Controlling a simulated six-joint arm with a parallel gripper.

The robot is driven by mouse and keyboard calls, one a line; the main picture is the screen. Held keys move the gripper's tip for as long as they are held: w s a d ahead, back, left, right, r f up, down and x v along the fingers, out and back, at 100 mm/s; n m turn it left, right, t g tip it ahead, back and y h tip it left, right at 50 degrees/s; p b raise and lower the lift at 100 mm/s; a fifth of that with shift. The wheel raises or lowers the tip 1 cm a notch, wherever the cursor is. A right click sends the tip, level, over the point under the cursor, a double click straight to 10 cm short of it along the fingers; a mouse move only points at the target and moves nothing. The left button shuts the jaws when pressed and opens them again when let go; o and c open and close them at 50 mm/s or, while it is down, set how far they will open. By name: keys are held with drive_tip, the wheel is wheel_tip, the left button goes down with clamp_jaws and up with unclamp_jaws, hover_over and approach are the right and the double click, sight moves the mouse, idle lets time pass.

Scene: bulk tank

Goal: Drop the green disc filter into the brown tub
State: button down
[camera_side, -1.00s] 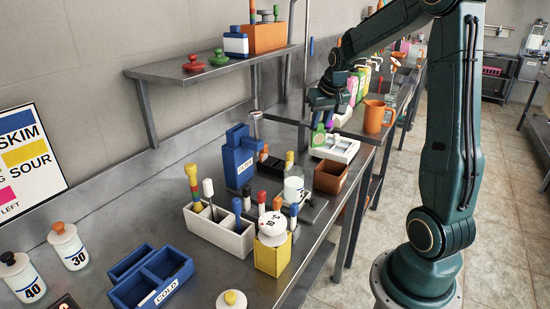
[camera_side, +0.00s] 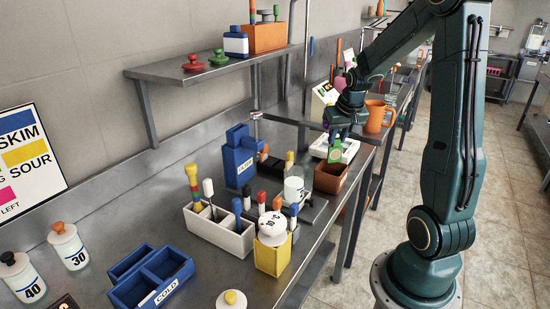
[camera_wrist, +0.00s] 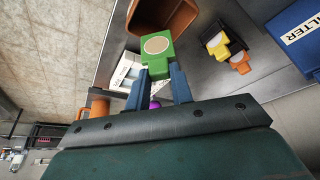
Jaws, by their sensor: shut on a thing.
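The green disc filter (camera_wrist: 156,50), a green block with a pale round face, is held between the jaws of my gripper (camera_wrist: 160,82) in the wrist view. In the side view the green filter (camera_side: 335,152) hangs below my gripper (camera_side: 338,138), just above the brown tub's far side. The brown tub (camera_side: 328,184) stands open on the bench near its right edge. Its rim also shows at the top of the wrist view (camera_wrist: 135,22). The filter looks above the tub's rim; whether it is fully over the opening I cannot tell.
The white tray (camera_side: 318,150) lies behind the tub, close to my gripper. An orange jug (camera_side: 376,116) stands further back.

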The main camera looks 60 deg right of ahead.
sight(337, 147)
drive_tip(key=shift+f, duration=2.05)
drive_tip(key=c, duration=1.1)
unclamp_jaws()
drive_tip(key=shift+c, duration=0.2)
drive_tip(key=shift+r, duration=0.1)
drive_tip(key=v, duration=1.3)
drive_tip(key=shift+r, duration=0.3)
drive_tip(key=shift+s+a, duration=0.1)
drive_tip(key=shift+a, duration=0.15)
